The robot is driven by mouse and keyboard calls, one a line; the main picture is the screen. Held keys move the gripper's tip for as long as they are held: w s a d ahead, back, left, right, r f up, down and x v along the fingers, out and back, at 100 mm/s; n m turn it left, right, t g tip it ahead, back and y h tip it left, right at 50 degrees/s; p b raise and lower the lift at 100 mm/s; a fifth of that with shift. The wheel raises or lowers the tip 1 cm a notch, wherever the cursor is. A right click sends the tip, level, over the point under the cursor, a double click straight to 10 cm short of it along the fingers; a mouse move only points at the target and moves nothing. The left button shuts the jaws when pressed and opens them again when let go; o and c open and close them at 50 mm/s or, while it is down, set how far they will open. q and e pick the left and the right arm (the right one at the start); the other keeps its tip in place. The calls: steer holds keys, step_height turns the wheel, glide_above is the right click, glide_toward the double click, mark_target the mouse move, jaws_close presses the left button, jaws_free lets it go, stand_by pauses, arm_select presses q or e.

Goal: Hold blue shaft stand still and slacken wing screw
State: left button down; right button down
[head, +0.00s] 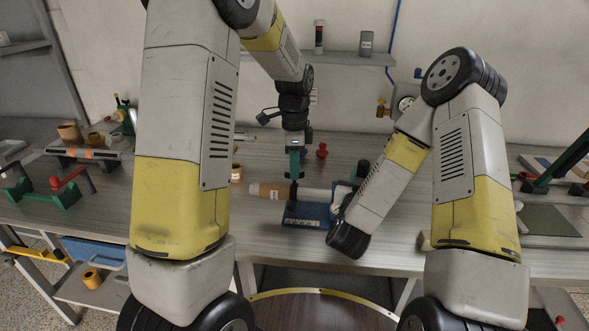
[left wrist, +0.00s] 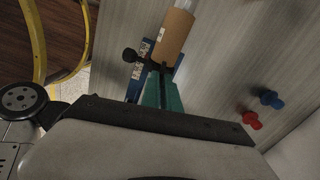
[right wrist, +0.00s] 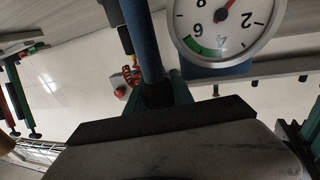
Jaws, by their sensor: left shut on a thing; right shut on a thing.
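The blue shaft stand (head: 306,216) is on the bench in front of me, with a pale shaft (head: 312,194) carrying a brown paper roll (head: 270,191) beside it. My left gripper (head: 294,177) comes down from above with green fingers. In the left wrist view its fingers (left wrist: 158,73) are shut on the dark wing screw (left wrist: 132,56), whose knob sticks out to the left, below the paper roll. In the right wrist view my right gripper (right wrist: 161,88) is shut on the stand's blue post (right wrist: 143,35). My right arm hides that grasp in the head view.
A white gauge (right wrist: 222,25) is close to the right gripper. A red knob (head: 321,151) stands behind the stand; red (left wrist: 252,120) and blue (left wrist: 271,99) knobs show in the left wrist view. Green-and-red fixtures (head: 48,192) are at the left. The bench front is clear.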

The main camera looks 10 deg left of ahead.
arm_select(q)
steer(key=n, duration=1.4)
steer(key=shift+n, duration=0.3)
steer(key=n, duration=0.3)
steer(key=shift+n, duration=0.3)
steer(key=n, duration=0.3)
steer(key=shift+n, duration=0.3)
steer(key=n, duration=0.6)
steer(key=shift+n, duration=0.3)
steer(key=c, duration=1.6)
jaws_free()
